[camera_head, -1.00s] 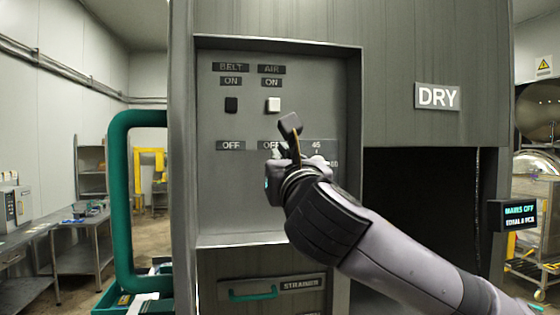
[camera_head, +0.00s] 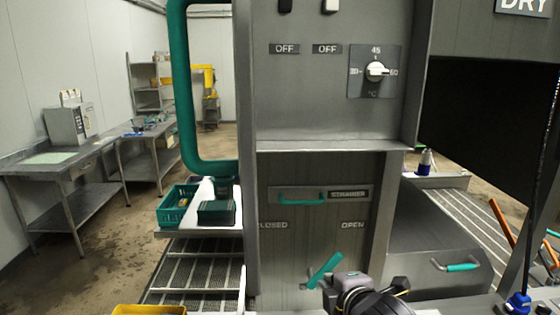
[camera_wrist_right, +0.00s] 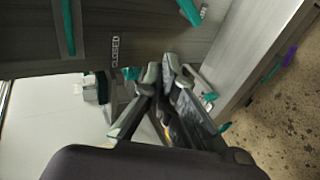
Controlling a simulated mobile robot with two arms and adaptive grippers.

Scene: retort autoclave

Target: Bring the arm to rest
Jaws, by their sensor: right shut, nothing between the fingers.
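My right arm (camera_head: 362,298) shows at the bottom of the head view, low in front of the grey machine. In the right wrist view my right gripper (camera_wrist_right: 160,75) has its fingers together, with nothing between them. A teal lever (camera_head: 325,270) shows just beside and above the right hand in the head view; I cannot tell whether they touch. My left gripper is not in view.
The machine's control panel (camera_head: 330,110) has a white dial (camera_head: 377,71) above a strainer drawer (camera_head: 320,195). A conveyor (camera_head: 465,215) lies to the right. Open floor shows at left.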

